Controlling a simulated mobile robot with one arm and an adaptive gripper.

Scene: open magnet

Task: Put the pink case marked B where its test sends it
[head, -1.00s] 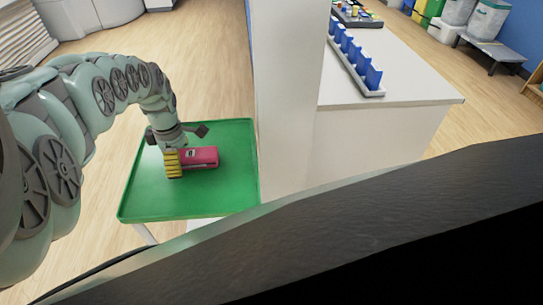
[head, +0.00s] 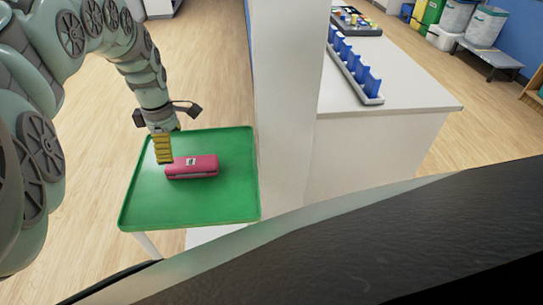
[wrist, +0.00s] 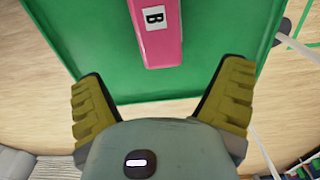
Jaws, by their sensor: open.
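The pink case (head: 192,167) lies on a green tray table (head: 221,201) in the head view. In the wrist view the case (wrist: 166,49) shows a white label with a black letter B and extends out of the top of the picture. My gripper (head: 163,150) is above the tray, at the left end of the case, apart from it. In the wrist view its two yellow-padded fingers (wrist: 161,107) are spread wide with nothing between them. The near end of the case lies just beyond the fingertips.
A white pillar (head: 283,110) stands right beside the tray. Beyond it a white counter (head: 423,88) carries a rack of blue pieces (head: 353,62) and a tray of small coloured items (head: 356,20). Bins stand at the far right. Bare green surface surrounds the case.

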